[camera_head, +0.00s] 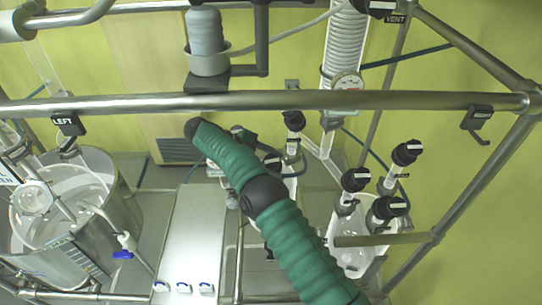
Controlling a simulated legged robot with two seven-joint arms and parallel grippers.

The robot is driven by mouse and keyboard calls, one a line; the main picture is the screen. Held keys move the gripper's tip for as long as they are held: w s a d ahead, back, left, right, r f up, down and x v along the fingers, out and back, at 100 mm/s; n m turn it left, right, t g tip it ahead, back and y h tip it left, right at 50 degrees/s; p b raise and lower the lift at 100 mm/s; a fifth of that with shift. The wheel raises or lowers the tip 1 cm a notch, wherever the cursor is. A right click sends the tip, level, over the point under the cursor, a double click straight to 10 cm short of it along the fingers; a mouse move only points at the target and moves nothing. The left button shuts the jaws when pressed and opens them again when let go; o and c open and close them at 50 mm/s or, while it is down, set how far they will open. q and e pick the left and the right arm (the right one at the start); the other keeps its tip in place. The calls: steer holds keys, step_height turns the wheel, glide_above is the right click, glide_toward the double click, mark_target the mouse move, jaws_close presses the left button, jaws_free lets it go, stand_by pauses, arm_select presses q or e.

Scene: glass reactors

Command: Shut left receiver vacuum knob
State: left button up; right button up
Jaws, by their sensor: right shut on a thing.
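My right gripper (243,135) shows only in part, just beyond my green-sleeved right forearm. It is shut at the knob group of the left receiver (288,185), on what looks like a knob; the held part is mostly hidden, so I cannot read its label or its turn. Beside it, one black knob (272,160) with a pale stripe shows close to the arm. Another black knob (294,120) stands farther up on a glass neck. The arm covers much of the left receiver. My left gripper is not in view.
A right receiver (355,255) carries several black knobs (407,152). A glass vessel (75,205) stands at left, beside a panel (190,235) with blue-white handles.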

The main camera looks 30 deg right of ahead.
stand_by(0.5)
steer(key=o, duration=1.4)
steer(key=shift+d, duration=0.1)
